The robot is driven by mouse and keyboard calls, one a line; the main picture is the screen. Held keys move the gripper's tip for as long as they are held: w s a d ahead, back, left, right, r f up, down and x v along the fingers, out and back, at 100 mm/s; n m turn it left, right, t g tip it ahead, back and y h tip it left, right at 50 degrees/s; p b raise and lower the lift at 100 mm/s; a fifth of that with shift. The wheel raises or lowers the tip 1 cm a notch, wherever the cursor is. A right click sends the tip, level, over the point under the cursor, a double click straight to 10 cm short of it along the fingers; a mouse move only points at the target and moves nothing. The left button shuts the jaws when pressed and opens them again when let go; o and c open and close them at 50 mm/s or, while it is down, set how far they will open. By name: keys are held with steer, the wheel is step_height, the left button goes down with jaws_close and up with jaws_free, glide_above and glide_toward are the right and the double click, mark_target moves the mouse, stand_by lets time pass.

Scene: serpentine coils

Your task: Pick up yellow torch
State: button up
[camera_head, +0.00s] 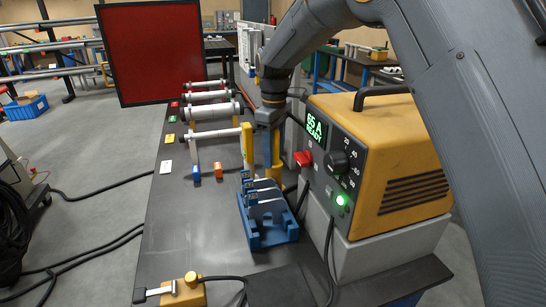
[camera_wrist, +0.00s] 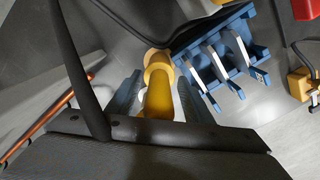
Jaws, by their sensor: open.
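The yellow torch (camera_wrist: 158,97) is a rounded yellow body with a wider collar at its far end in the wrist view. It lies between the two blue-grey fingers of my gripper (camera_wrist: 157,98), which are open on either side of it. I cannot tell whether either finger touches it. In the head view my gripper (camera_head: 270,145) points down beside the welding machine, behind the blue rack, and mostly hides the torch; yellow shows below it (camera_head: 273,172).
A blue rack (camera_head: 262,236) with several pale bars stands in front of my gripper; it also shows in the wrist view (camera_wrist: 238,85). The yellow welding machine (camera_head: 390,150) is close on the right. Pale tubes (camera_head: 212,112) lie at left. A yellow clamp (camera_head: 185,291) sits at the front.

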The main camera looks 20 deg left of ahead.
jaws_close()
steer(key=shift+r, duration=0.15)
